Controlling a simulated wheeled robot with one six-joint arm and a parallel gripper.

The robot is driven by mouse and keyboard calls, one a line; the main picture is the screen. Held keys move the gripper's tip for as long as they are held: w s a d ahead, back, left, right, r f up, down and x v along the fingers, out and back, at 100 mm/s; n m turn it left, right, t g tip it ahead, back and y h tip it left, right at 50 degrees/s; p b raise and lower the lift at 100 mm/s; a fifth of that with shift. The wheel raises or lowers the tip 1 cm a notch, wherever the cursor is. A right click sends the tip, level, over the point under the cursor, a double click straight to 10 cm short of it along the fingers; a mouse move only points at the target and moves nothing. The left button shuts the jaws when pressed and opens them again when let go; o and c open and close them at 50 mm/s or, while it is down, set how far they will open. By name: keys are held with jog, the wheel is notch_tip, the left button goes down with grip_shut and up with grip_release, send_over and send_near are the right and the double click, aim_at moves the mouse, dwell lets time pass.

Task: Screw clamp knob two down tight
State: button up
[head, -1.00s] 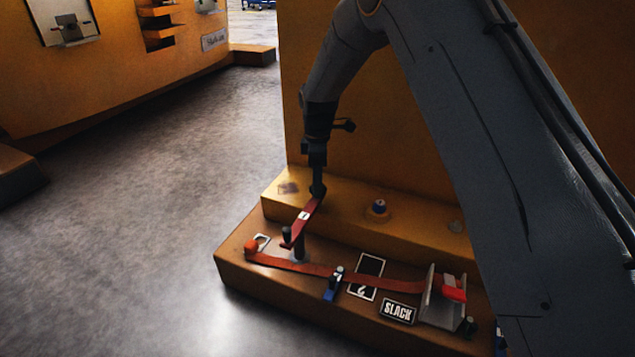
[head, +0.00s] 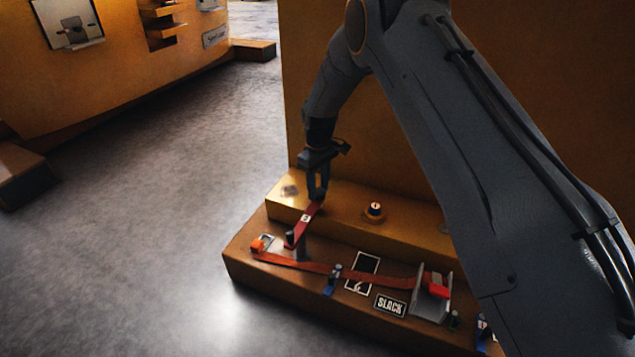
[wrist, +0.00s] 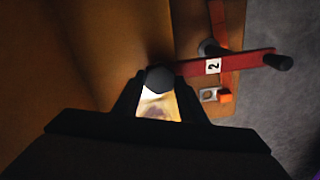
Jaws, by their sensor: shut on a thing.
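A red bar (head: 303,224) marked 2 in the wrist view (wrist: 240,66) runs over the step. A dark knob (wrist: 160,79) sits at its near end, between my fingertips. My gripper (head: 317,195) is upright above that end and shut on the dark knob; the fingers hide much of the knob in the head view. A black handle (wrist: 278,62) is at the bar's other end. Whether the knob is seated tight cannot be told.
An orange strap (head: 310,266) runs along the lower step to a metal bracket (head: 430,297) beside a SLACK sign (head: 390,305). The floor at left is clear.

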aim_at(318, 191)
jog(key=m+p, duration=0.2)
jog(key=m, duration=0.3)
jog(key=shift+w+r+m+p, duration=0.1)
jog(key=shift+r+m+p, duration=0.05)
jog(key=shift+m+p, duration=0.2)
jog(key=m+p, duration=0.1)
jog(key=m, duration=0.4)
jog(key=shift+w+m+p, duration=0.1)
jog(key=shift+m+p, duration=0.25)
jog(key=shift+p, duration=0.05)
jog(key=o, duration=1.1)
jog(key=shift+r+p, duration=0.95)
jog(key=shift+r, duration=2.9)
